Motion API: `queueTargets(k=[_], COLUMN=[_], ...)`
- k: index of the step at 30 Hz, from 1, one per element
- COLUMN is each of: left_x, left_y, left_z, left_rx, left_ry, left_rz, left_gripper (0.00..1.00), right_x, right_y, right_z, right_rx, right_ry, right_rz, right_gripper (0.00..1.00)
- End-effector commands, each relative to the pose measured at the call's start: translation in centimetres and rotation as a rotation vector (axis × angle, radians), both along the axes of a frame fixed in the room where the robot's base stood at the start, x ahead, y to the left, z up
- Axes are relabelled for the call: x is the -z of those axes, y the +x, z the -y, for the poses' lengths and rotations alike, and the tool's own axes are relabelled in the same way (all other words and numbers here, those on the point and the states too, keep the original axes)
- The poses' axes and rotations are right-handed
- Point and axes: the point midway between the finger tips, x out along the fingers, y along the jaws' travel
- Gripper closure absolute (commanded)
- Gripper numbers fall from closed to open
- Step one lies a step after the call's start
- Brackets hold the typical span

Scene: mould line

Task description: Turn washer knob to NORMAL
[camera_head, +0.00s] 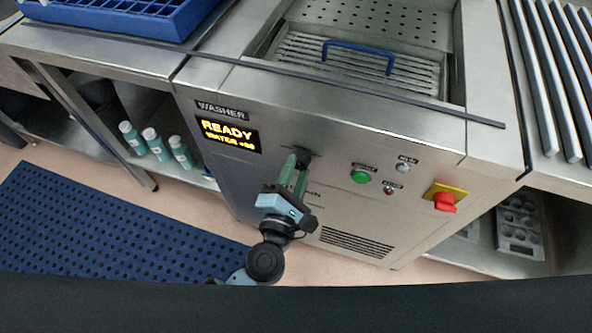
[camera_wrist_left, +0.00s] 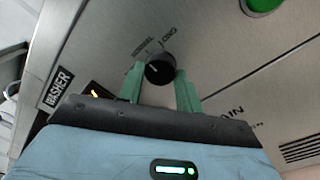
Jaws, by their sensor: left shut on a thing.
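The washer knob (camera_wrist_left: 160,68) is a round black dial on the washer's steel front panel, with a small pale mark on its face. In the head view the knob (camera_head: 305,153) is partly hidden by my left gripper (camera_head: 298,163). In the left wrist view the green fingers of my left gripper (camera_wrist_left: 161,78) are on either side of the knob and shut on it. Small dial labels (camera_wrist_left: 152,42) stand beside the knob; they are too small to read surely, so I cannot tell the setting. My right gripper is not in view.
The washer display (camera_head: 229,133) reads READY. Right of the knob are a green button (camera_head: 361,177), small indicators and a red switch (camera_head: 445,202) on a yellow plate. A blue handle (camera_head: 358,47) is above. Bottles (camera_head: 156,144) stand on a lower shelf at left.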

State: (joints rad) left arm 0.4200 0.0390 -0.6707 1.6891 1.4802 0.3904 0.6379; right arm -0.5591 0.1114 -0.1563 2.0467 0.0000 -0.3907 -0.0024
Motion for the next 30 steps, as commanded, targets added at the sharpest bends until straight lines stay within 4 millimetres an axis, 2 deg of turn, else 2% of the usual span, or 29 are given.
queueTargets(k=[5,6,10,20,23,30], left_x=[0.0,0.0,0.0,0.1,0.2,0.4], left_y=[0.0,0.0,0.0,-0.3,-1.3,-4.9], left_z=[0.0,0.0,0.0,-0.1,-0.3,-1.4], left_rx=[0.001,0.001,0.001,0.000,0.000,0.001], left_ry=[-0.001,-0.001,-0.001,-0.002,-0.002,-0.001], left_rz=[-0.001,-0.001,-0.001,-0.002,-0.004,-0.004], left_gripper=[0.88,0.60,0.44,0.44,0.44,0.44], right_x=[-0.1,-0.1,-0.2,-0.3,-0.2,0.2], right_y=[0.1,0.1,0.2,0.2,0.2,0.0], right_z=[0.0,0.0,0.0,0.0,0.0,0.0], right_rx=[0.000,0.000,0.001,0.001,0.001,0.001], right_ry=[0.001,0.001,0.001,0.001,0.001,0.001], right_rz=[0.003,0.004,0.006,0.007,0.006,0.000], right_gripper=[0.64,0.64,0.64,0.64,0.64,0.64])
